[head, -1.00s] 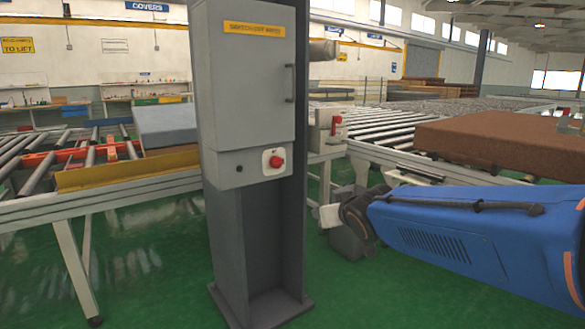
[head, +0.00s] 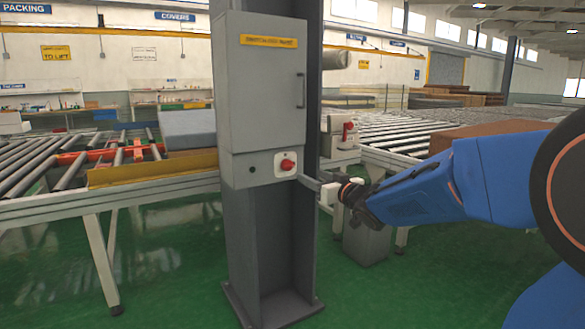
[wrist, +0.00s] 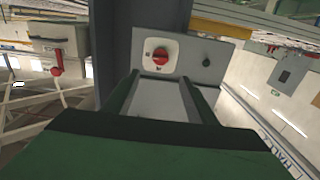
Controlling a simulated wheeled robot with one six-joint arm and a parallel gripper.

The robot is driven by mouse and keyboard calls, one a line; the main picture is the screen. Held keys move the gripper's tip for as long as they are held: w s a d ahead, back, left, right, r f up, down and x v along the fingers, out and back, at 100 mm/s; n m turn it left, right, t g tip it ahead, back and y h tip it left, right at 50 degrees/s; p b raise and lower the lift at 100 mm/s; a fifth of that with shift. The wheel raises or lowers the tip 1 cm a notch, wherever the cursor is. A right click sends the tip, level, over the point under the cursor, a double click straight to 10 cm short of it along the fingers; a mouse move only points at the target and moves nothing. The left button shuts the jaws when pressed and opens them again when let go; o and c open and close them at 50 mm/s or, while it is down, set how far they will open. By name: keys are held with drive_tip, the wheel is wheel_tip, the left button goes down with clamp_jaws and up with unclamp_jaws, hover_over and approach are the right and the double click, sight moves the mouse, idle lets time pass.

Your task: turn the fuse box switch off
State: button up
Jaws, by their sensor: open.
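The grey fuse box (head: 262,95) is mounted on a dark grey post. Its red rotary switch (head: 287,165) sits on a white plate low on the front, with a small black button to its left. My gripper (head: 315,186) is just right of the switch and slightly below it, open and empty. In the wrist view the red switch (wrist: 160,56) shows just beyond and between the two green-edged fingers (wrist: 159,80), apart from them. That view appears turned over, with the black button on the right. The switch's exact setting is too small to read.
The dark post (head: 275,240) stands on the green floor. A roller conveyor (head: 150,190) runs to the left and another (head: 390,130) to the right. A second grey unit with a red lever (head: 348,130) stands behind my gripper. A brown mattress (head: 480,135) lies at right.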

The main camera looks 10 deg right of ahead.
sight(291, 165)
drive_tip(key=x, duration=1.4)
drive_tip(key=shift+w, duration=0.1)
drive_tip(key=c, duration=1)
